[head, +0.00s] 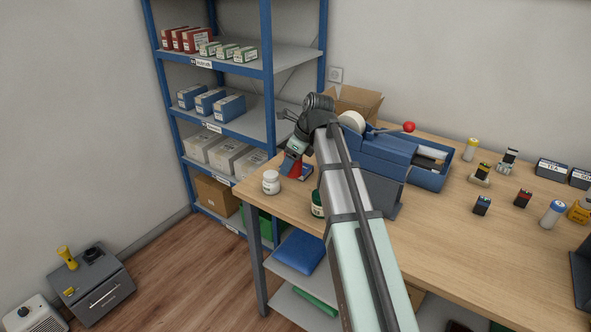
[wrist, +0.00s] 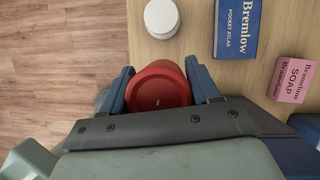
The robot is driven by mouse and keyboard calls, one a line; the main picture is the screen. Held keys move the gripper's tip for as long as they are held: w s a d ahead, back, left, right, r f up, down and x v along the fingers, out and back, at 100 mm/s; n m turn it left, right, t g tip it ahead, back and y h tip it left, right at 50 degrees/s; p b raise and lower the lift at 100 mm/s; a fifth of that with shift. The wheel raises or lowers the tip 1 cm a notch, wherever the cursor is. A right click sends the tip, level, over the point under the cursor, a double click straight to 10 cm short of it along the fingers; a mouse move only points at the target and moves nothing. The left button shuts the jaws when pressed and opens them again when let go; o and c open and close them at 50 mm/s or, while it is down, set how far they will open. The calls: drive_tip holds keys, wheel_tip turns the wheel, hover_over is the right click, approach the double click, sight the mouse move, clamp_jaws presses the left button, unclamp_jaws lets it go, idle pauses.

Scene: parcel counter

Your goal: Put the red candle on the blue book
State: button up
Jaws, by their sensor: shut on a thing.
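The red candle (wrist: 160,88) sits between the two blue fingers of my gripper (wrist: 158,95), which is shut on it. In the head view the candle (head: 291,167) hangs below my gripper (head: 297,150) near the left end of the counter. The blue book (wrist: 237,28), marked "Bremlow Pocket Atlas", lies flat on the counter, up and to the right of the candle in the wrist view. In the head view the book (head: 306,172) shows partly behind the candle. The candle's underside and its height above the counter cannot be told.
A white jar (head: 270,182) stands close by, left of the book in the wrist view. A pink soap box (wrist: 291,79) lies right of the book. A dark green jar (head: 317,204) is partly behind my arm. The counter (head: 247,191) ends at the left; floor lies beyond.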

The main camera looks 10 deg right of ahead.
drive_tip(key=w+r, duration=0.3)
drive_tip(key=w, duration=1.1)
drive_tip(key=f, duration=1)
drive_tip(key=shift+a, duration=0.3)
drive_tip(key=shift+f, duration=0.2)
drive_tip(key=o, duration=1.1)
drive_tip(key=shift+o, duration=0.2)
drive_tip(key=shift+r, duration=0.15)
drive_tip(key=v, duration=1.2)
